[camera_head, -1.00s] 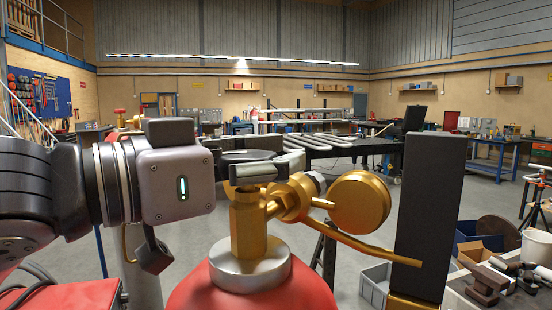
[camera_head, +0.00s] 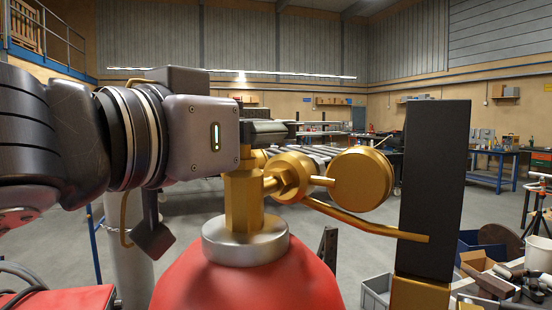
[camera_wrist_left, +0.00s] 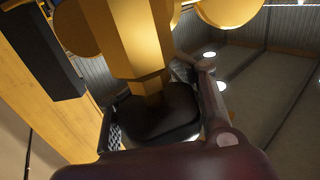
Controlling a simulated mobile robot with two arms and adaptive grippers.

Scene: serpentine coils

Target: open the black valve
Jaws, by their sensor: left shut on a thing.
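A brass valve body (camera_head: 243,200) stands on a silver collar (camera_head: 245,240) on top of a red cylinder (camera_head: 245,278). My left gripper (camera_head: 266,130) reaches in from the left at the top of the brass body. In the left wrist view the black valve knob (camera_wrist_left: 163,115) sits at the end of the brass stem (camera_wrist_left: 135,45), and my left gripper (camera_wrist_left: 165,118) is shut on it, a finger on each side. In the head view the gripper mostly hides the knob. My right gripper is not in view.
A round brass gauge-like part (camera_head: 359,178) and a bent brass tube (camera_head: 365,226) stick out right of the valve. A tall black block (camera_head: 434,185) stands upright beyond them. Workbenches and a grey crate (camera_head: 377,290) stand farther back, with open floor between.

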